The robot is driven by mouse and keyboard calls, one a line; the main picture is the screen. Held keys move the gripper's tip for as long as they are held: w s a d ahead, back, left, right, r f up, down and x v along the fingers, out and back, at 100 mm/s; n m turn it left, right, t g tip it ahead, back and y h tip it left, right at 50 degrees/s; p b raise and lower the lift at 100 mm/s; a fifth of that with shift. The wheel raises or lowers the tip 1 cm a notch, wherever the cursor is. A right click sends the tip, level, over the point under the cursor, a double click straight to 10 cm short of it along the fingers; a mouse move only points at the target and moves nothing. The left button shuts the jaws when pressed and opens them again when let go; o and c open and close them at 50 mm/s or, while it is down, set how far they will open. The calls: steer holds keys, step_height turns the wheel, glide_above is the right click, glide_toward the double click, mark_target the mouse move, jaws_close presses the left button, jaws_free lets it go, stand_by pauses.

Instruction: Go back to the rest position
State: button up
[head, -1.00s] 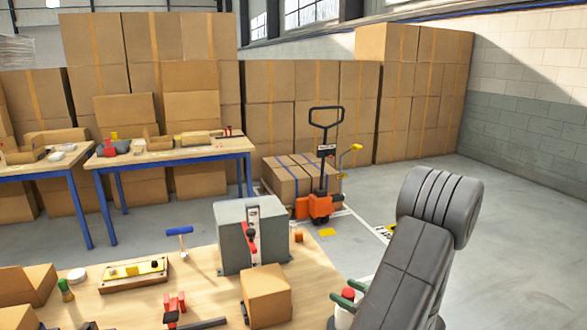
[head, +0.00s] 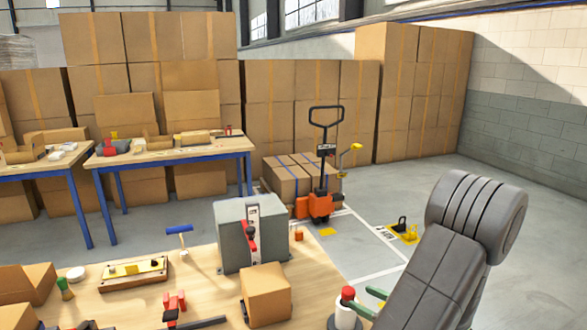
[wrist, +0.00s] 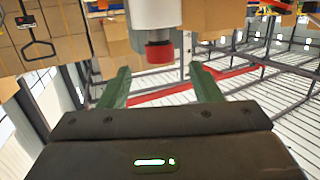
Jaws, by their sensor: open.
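My gripper (head: 366,301) is at the lower centre-right in the head view, with its green fingers just right of a white cylinder with a red top (head: 345,318). In the wrist view my gripper (wrist: 160,72) has its two fingers spread apart with nothing held between them. The white cylinder (wrist: 155,14) with its red end (wrist: 158,52) shows beyond the fingertips there, apart from them. My dark grey arm rises to the right in the head view. The cylinder's base is cut off by the head view's lower edge.
A wooden bench (head: 205,286) holds a grey machine (head: 235,240), a cardboard box (head: 266,294), a blue-handled tool (head: 179,231) and a red clamp (head: 172,305). An orange pallet jack (head: 318,206) stands behind. Floor at the right (head: 540,230) is clear.

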mark_target(354, 294)
steer(key=v, duration=0.8)
steer(key=x, duration=1.3)
steer(key=shift+w+a+p, duration=0.1)
steer(key=shift+a+p, duration=0.1)
steer(key=shift+p, duration=0.15)
step_height(354, 294, up, 3)
steer(key=p, duration=0.2)
steer(key=shift+w+a+r+p, duration=0.1)
steer(key=shift+w+r+p, duration=0.1)
steer(key=shift+p, duration=0.1)
steer(key=shift+r+p, duration=1.45)
steer(key=shift+r, duration=0.65)
